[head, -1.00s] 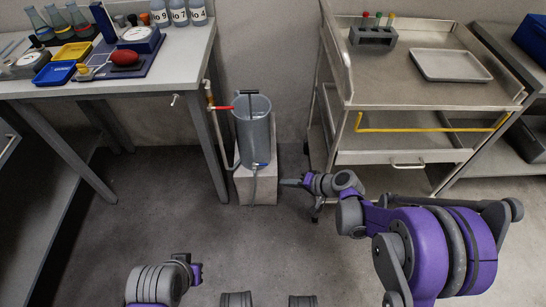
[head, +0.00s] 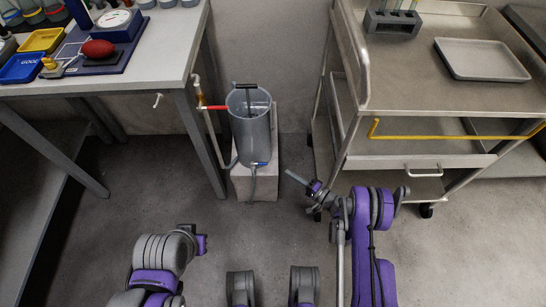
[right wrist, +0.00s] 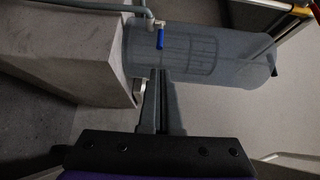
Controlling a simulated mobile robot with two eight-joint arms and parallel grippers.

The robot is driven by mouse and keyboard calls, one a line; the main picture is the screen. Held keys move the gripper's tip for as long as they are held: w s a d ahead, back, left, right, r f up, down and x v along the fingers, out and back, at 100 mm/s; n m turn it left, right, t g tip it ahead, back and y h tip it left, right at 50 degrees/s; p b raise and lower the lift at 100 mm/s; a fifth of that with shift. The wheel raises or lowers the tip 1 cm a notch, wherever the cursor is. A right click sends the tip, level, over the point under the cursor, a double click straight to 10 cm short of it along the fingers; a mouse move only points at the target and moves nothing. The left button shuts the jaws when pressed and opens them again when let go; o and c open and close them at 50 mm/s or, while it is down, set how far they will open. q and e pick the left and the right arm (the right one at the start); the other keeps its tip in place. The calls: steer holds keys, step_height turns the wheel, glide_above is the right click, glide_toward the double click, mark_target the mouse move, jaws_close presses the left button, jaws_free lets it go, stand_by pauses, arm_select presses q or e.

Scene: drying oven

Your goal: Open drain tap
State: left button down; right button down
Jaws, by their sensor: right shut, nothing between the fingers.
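A grey cylindrical tank (head: 240,125) stands on a pale block between the bench and the trolley. A small tap with a blue lever (head: 262,164) sits low on its front, with a grey hose hanging below. In the right wrist view, the tank (right wrist: 200,55) lies sideways and the blue lever (right wrist: 160,39) is just beyond my fingertips. My right gripper (head: 288,173) is shut and empty, to the right of the tap and apart from it; its fingers (right wrist: 159,73) point toward the lever. My left arm shows at lower left, but its fingers do not show.
A red-handled valve (head: 214,107) on a pipe feeds the tank from the left. The pale block (head: 241,184) supports the tank. A metal trolley (head: 425,98) with a yellow rail stands close right; the bench (head: 120,82) is left. The floor in front is clear.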

mark_target(259, 164)
steer(key=shift+d+f, duration=0.1)
steer(key=shift+f, duration=0.2)
steer(key=b+x, duration=0.2)
steer(key=x, duration=0.8)
steer(key=shift+r, duration=0.1)
stand_by(0.3)
